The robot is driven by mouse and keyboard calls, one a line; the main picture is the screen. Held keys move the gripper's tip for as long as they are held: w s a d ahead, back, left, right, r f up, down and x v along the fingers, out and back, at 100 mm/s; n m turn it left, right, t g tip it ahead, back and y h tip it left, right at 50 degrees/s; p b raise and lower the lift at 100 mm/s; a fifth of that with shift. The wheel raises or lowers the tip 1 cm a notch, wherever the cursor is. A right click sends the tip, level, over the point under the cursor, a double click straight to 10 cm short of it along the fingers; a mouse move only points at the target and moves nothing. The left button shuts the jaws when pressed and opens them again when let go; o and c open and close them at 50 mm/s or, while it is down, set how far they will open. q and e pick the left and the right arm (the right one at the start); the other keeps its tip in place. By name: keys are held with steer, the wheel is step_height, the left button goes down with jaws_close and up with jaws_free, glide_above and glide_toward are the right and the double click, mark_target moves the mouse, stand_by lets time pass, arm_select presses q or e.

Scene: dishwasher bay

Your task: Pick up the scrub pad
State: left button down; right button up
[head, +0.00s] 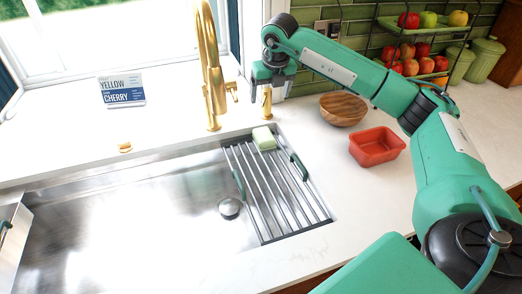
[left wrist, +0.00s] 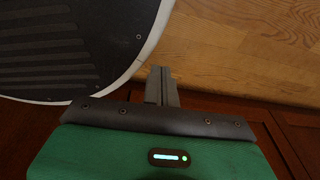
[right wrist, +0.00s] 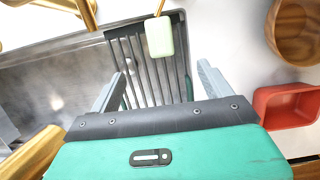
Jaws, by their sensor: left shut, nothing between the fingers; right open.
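The scrub pad (head: 263,138) is a pale green block at the far end of the drying rack (head: 268,238) over the sink. It also shows in the right wrist view (right wrist: 160,40), beyond my fingertips. My right gripper (head: 272,82) is raised behind and above the pad, pointing down. Its fingers (right wrist: 160,80) are spread in the right wrist view, with nothing between them. My left gripper (left wrist: 162,78) shows only in the left wrist view, shut and empty, above a wooden floor and away from the sink.
A gold faucet (head: 211,90) stands left of my right gripper, and a small gold dispenser (head: 266,103) is just below it. A red container (head: 377,148) and a wooden bowl (head: 343,109) sit on the counter at right. The steel sink (head: 130,220) looks empty.

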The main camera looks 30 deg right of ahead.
steer(key=b, duration=0.4)
glide_toward(264, 134)
steer(key=p+x, duration=0.1)
steer(key=x, duration=0.3)
steer(key=shift+s+f+p, duration=0.15)
steer(key=shift+f+p, duration=0.15)
steer(key=shift+p, duration=0.05)
steer(key=shift+f, duration=0.35)
steer(key=x, duration=0.1)
steer(key=p+x, duration=0.1)
steer(key=x, duration=0.2)
steer(key=shift+w, duration=0.3)
arm_select(q)
steer(key=f, duration=0.3)
steer(key=shift+s+a+f, duration=0.15)
steer(key=shift+s+f, duration=0.15)
steer(key=shift+s, duration=0.05)
steer(key=shift+d, duration=0.2)
arm_select(e)
steer(key=shift+f, duration=0.1)
arm_select(q)
steer(key=shift+f, duration=0.2)
arm_select(e)
steer(key=shift+f, duration=0.2)
